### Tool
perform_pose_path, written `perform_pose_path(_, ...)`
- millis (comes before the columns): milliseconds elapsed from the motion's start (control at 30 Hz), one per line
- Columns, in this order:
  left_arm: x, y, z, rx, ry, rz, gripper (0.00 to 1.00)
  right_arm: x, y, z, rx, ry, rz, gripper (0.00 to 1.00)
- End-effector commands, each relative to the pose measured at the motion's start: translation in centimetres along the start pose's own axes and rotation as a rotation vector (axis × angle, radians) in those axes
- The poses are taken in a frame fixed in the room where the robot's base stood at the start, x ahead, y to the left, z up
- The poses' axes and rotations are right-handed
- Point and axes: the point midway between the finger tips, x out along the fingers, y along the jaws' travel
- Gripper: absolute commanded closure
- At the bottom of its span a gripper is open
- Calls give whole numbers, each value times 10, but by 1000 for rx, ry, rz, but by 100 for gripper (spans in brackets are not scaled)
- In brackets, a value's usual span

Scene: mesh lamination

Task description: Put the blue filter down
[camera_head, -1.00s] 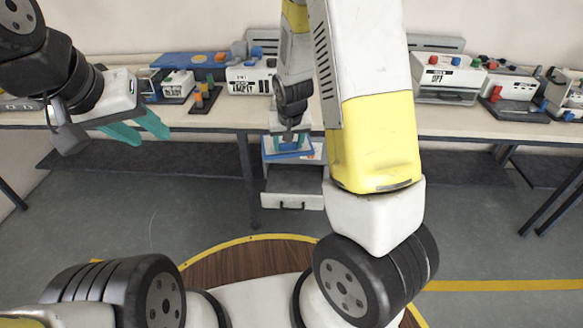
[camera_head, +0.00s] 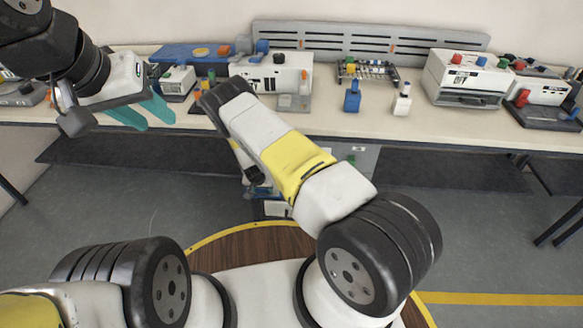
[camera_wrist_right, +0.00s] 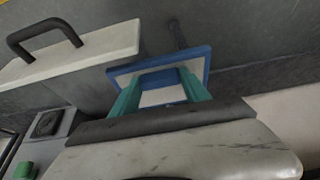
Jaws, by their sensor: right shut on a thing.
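The blue filter, a flat blue frame with a pale middle, shows in the right wrist view (camera_wrist_right: 204,62). My right gripper (camera_wrist_right: 160,82) is shut on it, with a teal finger at each side. In the head view my right gripper (camera_head: 256,180) hangs low in front of the bench, mostly hidden behind my forearm, and only a small bit of blue shows there. My left gripper (camera_head: 146,112) is raised at the left above the bench's front edge, with its teal fingers apart and empty.
A white drawer front with a black handle (camera_wrist_right: 75,55) is close beside the filter in the wrist view. The long bench (camera_head: 400,122) carries white machines (camera_head: 465,78), a blue board (camera_head: 190,53), and small blue-topped (camera_head: 352,97) and white blocks. Grey floor (camera_head: 120,205) is clear below.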

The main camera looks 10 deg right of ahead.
Motion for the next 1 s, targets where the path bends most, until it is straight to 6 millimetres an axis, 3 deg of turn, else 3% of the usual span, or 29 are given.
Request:
perform_pose_path(133, 0, 0, 0, 0, 0, 0, 64, 7, 26, -2, 8, -1, 3, 89)
perform_pose_path(500, 0, 0, 0, 0, 0, 0, 64, 22, 118, -17, 7, -2, 2, 89)
perform_pose_path(900, 0, 0, 0, 0, 0, 0, 64, 28, 157, -23, 5, -1, 2, 89)
perform_pose_path(1000, 0, 0, 0, 0, 0, 0, 64, 45, 155, -14, -2, -3, 1, 89)
